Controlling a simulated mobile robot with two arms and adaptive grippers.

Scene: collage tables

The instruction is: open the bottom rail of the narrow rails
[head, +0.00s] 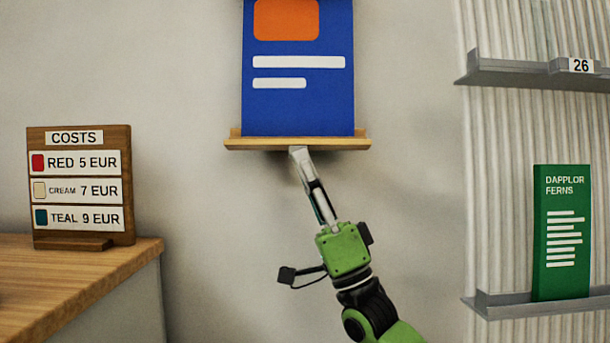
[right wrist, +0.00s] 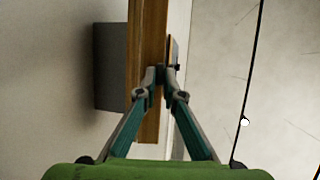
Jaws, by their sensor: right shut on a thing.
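The bottom rail (head: 240,143) is a narrow light wooden ledge on the wall, with the lower edge of a blue poster (head: 298,110) standing in it. My right gripper (head: 299,152) reaches up from below and meets the rail's underside near its middle. In the right wrist view the rail (right wrist: 148,30) runs upright in the picture, and the fingertips of my right gripper (right wrist: 160,76) close together on its edge. The exact grip is partly hidden by the fingers. The top of the poster is out of view, and my left gripper does not show.
A wooden price board (head: 80,187) stands on a wooden counter (head: 90,275) at the left. At the right, a ribbed panel carries grey ledges (head: 510,73), the lower one holding a green booklet (head: 562,230). The wall around the rail is bare.

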